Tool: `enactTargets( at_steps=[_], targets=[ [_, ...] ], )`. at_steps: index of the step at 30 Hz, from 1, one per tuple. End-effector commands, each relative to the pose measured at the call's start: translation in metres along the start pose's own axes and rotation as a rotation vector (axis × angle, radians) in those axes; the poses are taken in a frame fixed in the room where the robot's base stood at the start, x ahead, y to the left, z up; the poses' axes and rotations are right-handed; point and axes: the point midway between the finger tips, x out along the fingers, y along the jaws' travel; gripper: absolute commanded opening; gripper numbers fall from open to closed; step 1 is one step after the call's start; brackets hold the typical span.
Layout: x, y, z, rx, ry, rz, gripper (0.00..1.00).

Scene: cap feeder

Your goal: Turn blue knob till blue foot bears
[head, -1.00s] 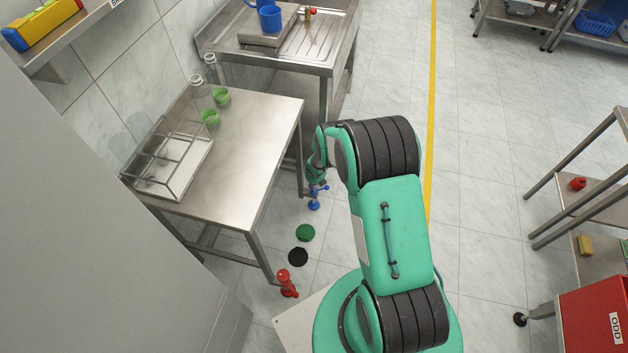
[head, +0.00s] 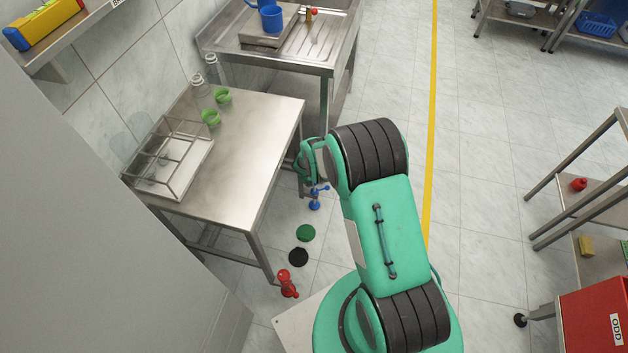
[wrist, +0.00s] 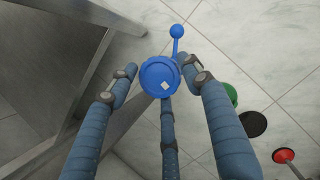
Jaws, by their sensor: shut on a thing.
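The blue knob (wrist: 160,77) is a round ribbed disc with a pale square mark on top, and a ball-ended blue arm (wrist: 176,32) sticks out beyond it in the wrist view. My gripper (wrist: 158,78) has its fingers around the knob from above and is shut on it. In the head view the blue foot (head: 315,205) is low by the floor, near the table's far right leg, below the gripper. The knob hides the foot in the wrist view. I cannot tell whether the foot presses on the floor.
A green disc (head: 306,233) and a black disc (head: 298,257) lie on the floor. A red foot (head: 287,283) stands at the near table leg. The steel table (head: 235,165) bears a wire-framed tray (head: 203,172) and green cups (head: 221,96).

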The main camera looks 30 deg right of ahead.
Motion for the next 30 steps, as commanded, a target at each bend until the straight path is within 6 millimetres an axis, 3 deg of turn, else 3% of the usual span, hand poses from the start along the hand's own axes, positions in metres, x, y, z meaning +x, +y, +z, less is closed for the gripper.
enactTargets(
  at_steps=[1, 22, 23, 24, 30],
  targets=[
    [-0.0045, 0.0051, 0.0151, 0.027, -0.013, -0.004, 0.23],
    [-0.0045, 0.0046, 0.0152, 0.119, -0.012, -0.042, 0.24],
    [-0.0045, 0.0045, 0.0152, 0.119, -0.012, -0.042, 0.54],
    [-0.0044, 0.0044, 0.0148, 0.119, -0.012, -0.042, 0.62],
    [-0.0024, 0.0028, 0.0083, 0.116, -0.007, -0.044, 0.63]
  ],
)
